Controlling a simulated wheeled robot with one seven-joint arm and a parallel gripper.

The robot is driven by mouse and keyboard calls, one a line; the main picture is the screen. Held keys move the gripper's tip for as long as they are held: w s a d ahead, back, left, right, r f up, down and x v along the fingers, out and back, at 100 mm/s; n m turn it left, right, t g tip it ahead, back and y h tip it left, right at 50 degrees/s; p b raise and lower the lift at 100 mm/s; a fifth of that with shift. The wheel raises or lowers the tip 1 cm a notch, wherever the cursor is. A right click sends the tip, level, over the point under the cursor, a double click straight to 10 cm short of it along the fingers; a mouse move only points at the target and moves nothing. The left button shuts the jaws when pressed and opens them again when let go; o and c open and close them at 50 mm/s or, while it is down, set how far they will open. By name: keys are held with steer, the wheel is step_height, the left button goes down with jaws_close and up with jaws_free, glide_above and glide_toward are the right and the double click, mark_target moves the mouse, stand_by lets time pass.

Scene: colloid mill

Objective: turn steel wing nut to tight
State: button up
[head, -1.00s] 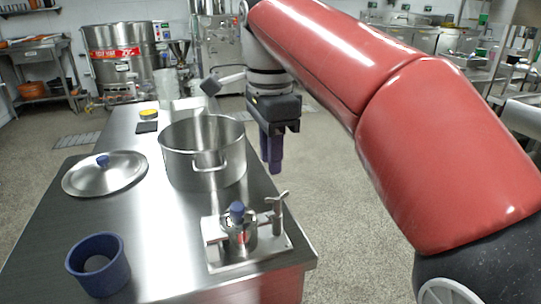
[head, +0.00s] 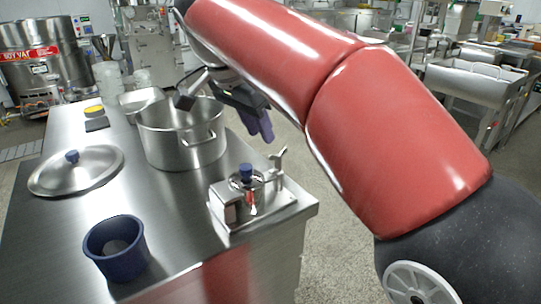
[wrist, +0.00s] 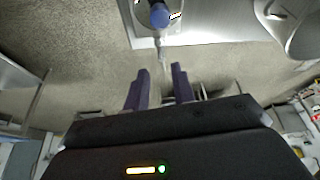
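The steel wing nut (head: 279,157) stands at the right side of a small steel fixture (head: 262,212) on the bench's near right corner. In the wrist view, the wing nut (wrist: 159,42) appears as a thin steel piece at the plate's edge, ahead of the fingers. A blue-topped knob (head: 246,171) rises from the middle of the fixture; it also shows in the wrist view (wrist: 159,15). My gripper (head: 262,138) is tilted, behind and above the fixture. In the wrist view, its two purple fingers (wrist: 160,68) are apart with nothing between them.
A large steel pot (head: 180,150) stands close left of my gripper. A lid (head: 75,176) with a blue knob and a blue cup (head: 115,250) are on the bench (head: 165,215). The floor right of the bench is clear.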

mark_target(278, 161)
steer(key=b+x, duration=0.1)
steer(key=x, duration=0.5)
steer(key=shift+f, duration=0.25)
jaws_close()
